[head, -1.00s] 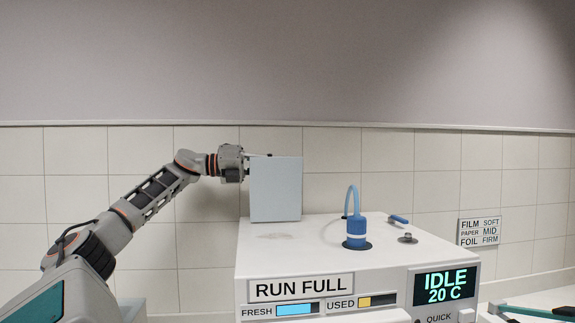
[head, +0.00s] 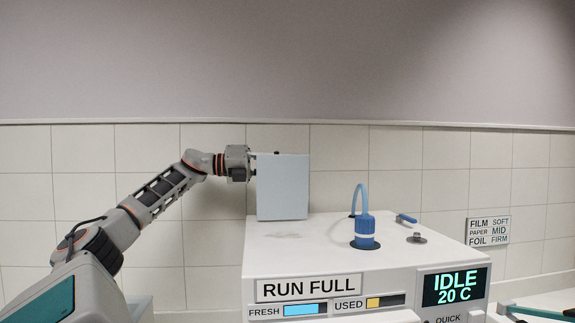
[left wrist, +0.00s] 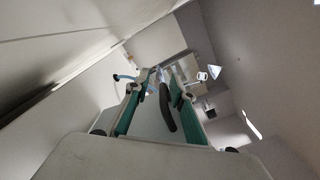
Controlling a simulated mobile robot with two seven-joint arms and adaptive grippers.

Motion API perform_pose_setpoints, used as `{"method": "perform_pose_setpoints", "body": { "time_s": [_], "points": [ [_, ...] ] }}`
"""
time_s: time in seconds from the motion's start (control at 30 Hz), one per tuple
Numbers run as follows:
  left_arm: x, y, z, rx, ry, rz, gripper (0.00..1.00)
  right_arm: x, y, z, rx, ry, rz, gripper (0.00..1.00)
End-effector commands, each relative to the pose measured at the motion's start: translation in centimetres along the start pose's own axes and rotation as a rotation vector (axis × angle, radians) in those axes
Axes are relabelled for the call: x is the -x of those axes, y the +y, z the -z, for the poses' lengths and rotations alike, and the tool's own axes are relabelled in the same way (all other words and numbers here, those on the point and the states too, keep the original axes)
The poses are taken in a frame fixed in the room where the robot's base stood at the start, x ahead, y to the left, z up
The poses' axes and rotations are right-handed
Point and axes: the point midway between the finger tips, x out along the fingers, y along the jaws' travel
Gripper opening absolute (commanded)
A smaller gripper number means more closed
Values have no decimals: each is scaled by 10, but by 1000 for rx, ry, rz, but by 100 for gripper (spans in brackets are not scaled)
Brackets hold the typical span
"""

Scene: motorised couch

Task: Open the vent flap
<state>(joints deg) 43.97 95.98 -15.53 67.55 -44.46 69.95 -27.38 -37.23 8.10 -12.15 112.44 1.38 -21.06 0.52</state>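A pale blue-grey upright panel (head: 282,188) stands at the back left of the white machine's top; I cannot tell whether it is the vent flap, as no label shows on it. My left gripper (head: 252,164) is at the panel's upper left edge in the head view. Its fingers are largely hidden behind the panel, with a small dark tip showing above the top edge.
The white machine (head: 330,250) bears a blue bottle-like fitting with a hose (head: 365,232), a small metal knob (head: 417,238) and a blue lever (head: 406,218). Its display (head: 455,287) reads IDLE 20 C. A tiled wall stands behind. A label plate (head: 488,231) hangs at right.

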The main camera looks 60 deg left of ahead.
Motion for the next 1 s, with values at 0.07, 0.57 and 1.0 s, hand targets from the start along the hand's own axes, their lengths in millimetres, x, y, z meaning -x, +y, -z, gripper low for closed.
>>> {"method": "perform_pose_setpoints", "body": {
  "time_s": [0.07,0.57,1.0],
  "points": [
    [0,-1,0,0,0,1,23,0,0,0,0,0,0,43],
    [28,-3,-2,-2,-3,2,23,0,0,0,-1,0,0,43],
    [107,-1,-1,0,-3,1,23,0,0,1,-1,1,0,43]
  ]
}}
